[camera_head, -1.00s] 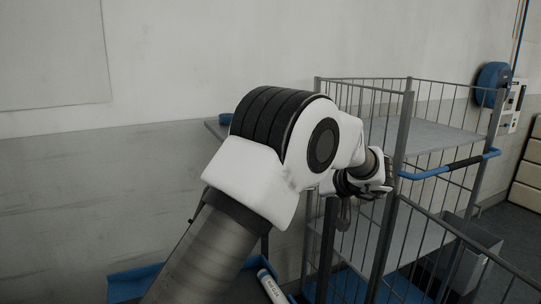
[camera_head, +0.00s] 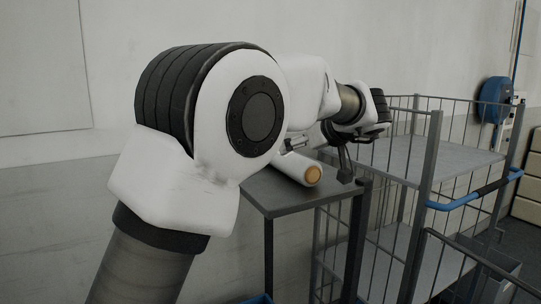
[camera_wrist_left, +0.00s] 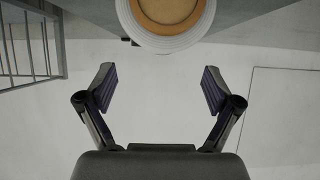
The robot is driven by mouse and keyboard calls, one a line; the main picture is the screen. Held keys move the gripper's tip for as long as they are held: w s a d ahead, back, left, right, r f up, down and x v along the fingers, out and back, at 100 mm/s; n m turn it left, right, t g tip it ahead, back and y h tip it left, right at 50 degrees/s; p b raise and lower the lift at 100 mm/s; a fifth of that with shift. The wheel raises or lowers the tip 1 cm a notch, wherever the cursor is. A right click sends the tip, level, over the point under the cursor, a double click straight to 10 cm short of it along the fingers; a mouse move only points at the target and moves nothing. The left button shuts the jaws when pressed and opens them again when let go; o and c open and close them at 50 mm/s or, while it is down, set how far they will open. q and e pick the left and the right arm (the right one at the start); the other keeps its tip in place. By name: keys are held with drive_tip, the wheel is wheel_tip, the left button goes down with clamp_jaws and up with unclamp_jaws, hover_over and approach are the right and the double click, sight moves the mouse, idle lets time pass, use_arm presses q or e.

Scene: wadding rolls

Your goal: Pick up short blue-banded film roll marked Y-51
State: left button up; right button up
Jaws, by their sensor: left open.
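A white roll (camera_head: 299,168) with a tan core end lies on its side on a small grey table, partly hidden behind my left arm. No blue band or marking shows on it, so I cannot tell if it is Y-51. My left gripper (camera_head: 343,163) is just right of and above its core end. In the left wrist view, the gripper (camera_wrist_left: 160,88) has its fingers spread wide with nothing between them. A roll end (camera_wrist_left: 168,14) with a tan core shows at the top edge, beyond the fingertips and cut off. My right gripper is not in view.
The grey table (camera_head: 290,201) has bare room in front of the roll. A wire cage trolley (camera_head: 432,190) with a grey shelf and blue handle (camera_head: 470,200) stands close on the right. A wall is behind.

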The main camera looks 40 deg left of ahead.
sight(293, 154)
use_arm(q)
drive_tip(key=a, duration=0.2)
drive_tip(key=shift+w+a+f, duration=0.3)
drive_tip(key=shift+a+f, duration=0.1)
drive_tip(key=shift+w+a+f, duration=0.15)
drive_tip(key=shift+w+a, duration=0.05)
drive_tip(key=p+x, duration=0.1)
drive_tip(key=x, duration=0.4)
drive_tip(key=shift+w, duration=0.2)
drive_tip(key=shift+s+d+r, duration=0.2)
drive_tip(key=shift+d+r, duration=0.05)
drive_tip(key=shift+d, duration=0.2)
drive_tip(key=c, duration=1.5)
drive_tip(key=shift+a, duration=0.15)
drive_tip(key=shift+c, duration=1)
